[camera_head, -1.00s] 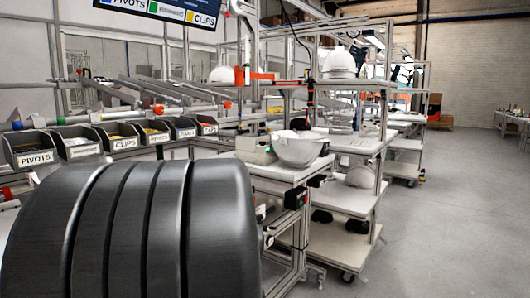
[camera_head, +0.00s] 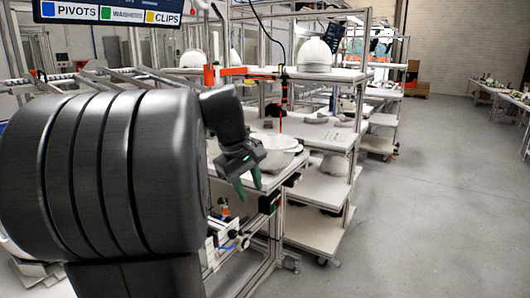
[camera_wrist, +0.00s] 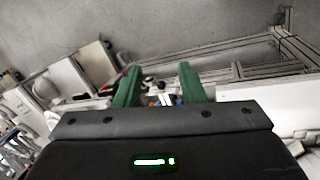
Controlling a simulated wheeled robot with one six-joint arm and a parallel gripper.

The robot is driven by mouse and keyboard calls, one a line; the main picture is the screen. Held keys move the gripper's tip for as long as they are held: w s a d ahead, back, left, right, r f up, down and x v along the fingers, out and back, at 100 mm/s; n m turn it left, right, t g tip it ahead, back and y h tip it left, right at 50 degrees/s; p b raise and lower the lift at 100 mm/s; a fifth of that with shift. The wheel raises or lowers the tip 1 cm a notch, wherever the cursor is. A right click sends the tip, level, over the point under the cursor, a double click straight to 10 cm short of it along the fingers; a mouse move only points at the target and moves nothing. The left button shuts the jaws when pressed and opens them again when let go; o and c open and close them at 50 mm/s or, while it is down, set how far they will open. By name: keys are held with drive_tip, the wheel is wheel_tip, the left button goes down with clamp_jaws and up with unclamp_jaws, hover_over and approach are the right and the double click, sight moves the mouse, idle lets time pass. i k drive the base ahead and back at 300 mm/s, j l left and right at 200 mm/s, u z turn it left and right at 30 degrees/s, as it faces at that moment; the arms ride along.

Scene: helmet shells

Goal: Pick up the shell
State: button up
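A white upturned helmet shell (camera_head: 285,157) rests on the bench in the head view, its left part hidden behind my gripper (camera_head: 249,189). A white domed shell (camera_head: 314,57) stands on the upper shelf. My gripper is in front of the bench shell in the picture, with its green fingers pointing down. It is open, with a clear gap between the fingers. In the wrist view my gripper (camera_wrist: 160,72) also shows open, with no shell between its fingertips.
The white bench (camera_head: 213,147) has a metal frame and an edge near my gripper. A shelf cart (camera_head: 318,188) stands to its right. Overhead is a sign screen (camera_head: 110,12). The grey floor (camera_head: 430,190) on the right is clear.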

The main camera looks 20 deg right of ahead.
sight(280, 149)
drive_tip(key=i+l+u, duration=0.15)
drive_tip(key=i+l, duration=0.2)
drive_tip(key=i+l+u, duration=0.1)
drive_tip(key=i+l, duration=0.25)
drive_tip(key=l, duration=0.15)
drive_tip(key=i+l+u, duration=0.15)
drive_tip(key=i+l, duration=0.15)
drive_tip(key=l, duration=0.15)
drive_tip(key=i+l+u, duration=0.1)
drive_tip(key=i+l, duration=0.2)
drive_tip(key=l, duration=0.2)
